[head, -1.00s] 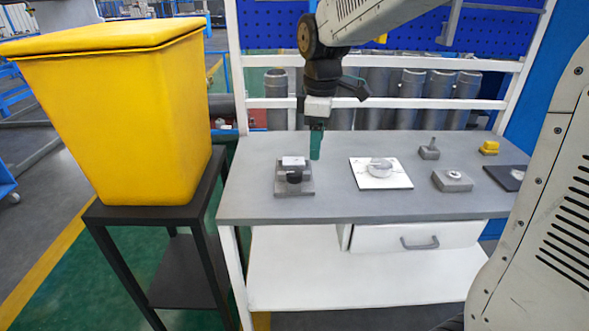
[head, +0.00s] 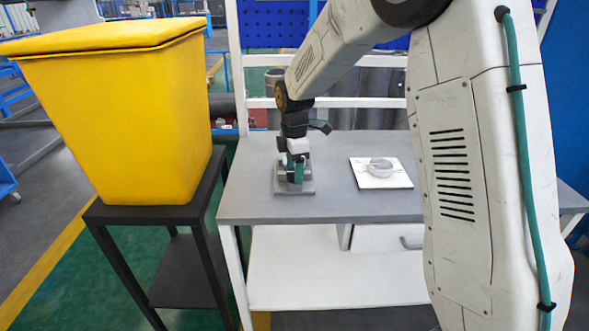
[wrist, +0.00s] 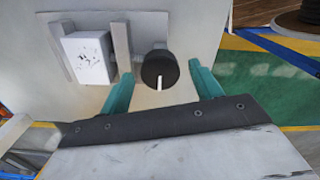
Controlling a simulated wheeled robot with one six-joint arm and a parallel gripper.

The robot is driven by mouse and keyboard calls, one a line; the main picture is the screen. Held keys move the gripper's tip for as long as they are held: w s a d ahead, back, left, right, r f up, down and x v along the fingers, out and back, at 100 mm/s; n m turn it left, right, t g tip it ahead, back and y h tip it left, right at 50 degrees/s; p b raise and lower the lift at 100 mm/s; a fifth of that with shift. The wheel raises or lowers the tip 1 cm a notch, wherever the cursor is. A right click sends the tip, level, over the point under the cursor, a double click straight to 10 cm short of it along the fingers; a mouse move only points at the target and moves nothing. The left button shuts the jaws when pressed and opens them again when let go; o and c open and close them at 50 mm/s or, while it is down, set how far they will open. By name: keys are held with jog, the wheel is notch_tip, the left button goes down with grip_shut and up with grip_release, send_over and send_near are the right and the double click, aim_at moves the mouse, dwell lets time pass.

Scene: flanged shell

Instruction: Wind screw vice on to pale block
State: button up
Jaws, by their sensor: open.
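The screw vice (head: 307,189) sits on the left part of the grey bench, mostly covered by my gripper (head: 296,176) in the head view. In the wrist view the vice's upright plate (wrist: 121,48) stands between the pale block (wrist: 87,57) and a round black knob (wrist: 160,69) with a white line pointing down in the picture. The pale block sits beside this plate; I cannot tell whether they touch. My gripper (wrist: 160,72) is open in the wrist view, one green finger on each side of the knob, with visible gaps to it.
A white plate (head: 363,181) with a round metal part (head: 380,167) lies right of the vice. A yellow bin (head: 120,120) stands on a dark stand to the left. My arm hides the bench's right side. Bare bench (head: 335,205) lies in front of the vice.

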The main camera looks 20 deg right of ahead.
jog(key=shift+f, duration=0.3)
jog(key=c, duration=1)
